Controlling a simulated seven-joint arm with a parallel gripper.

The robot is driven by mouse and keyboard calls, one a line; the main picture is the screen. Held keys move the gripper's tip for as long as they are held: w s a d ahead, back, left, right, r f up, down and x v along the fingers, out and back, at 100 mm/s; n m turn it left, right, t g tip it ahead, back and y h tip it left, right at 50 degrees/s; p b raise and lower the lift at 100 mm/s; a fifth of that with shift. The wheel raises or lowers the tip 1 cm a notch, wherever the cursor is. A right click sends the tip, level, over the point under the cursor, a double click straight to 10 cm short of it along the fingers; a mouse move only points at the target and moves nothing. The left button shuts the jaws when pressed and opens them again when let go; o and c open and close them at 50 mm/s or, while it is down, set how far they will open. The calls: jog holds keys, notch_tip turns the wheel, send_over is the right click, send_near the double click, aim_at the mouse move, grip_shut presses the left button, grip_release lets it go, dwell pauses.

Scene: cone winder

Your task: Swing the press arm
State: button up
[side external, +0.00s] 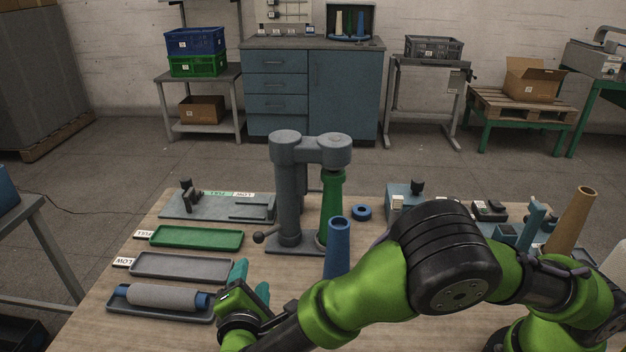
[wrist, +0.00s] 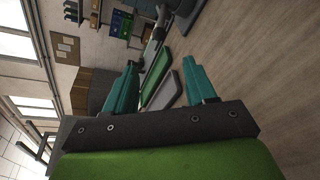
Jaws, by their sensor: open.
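The press stands mid-table in the side view, a grey post (side external: 288,200) on a flat grey base (side external: 297,246). Its press arm (side external: 313,149) reaches right from the post top, over a green cone (side external: 332,205) standing upright below its end. A lever with a dark ball knob (side external: 259,238) sticks out left near the post's foot. My gripper (side external: 251,281) is low in front of the press, teal fingers apart, touching neither arm nor lever. In the wrist view the gripper (wrist: 160,64) is open, with nothing between its fingers.
A blue cone (side external: 338,243) stands in front of the press, near my arm. To the left lie a green tray (side external: 196,238), a grey tray (side external: 180,265) and a tray holding a grey roll (side external: 160,296). A blue ring (side external: 361,212) lies right of the press.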

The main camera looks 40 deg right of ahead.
aim_at(258, 241)
jog(key=x, duration=1.6)
jog(key=shift+w+d, duration=0.1)
jog(key=shift+d, duration=0.05)
grip_shut()
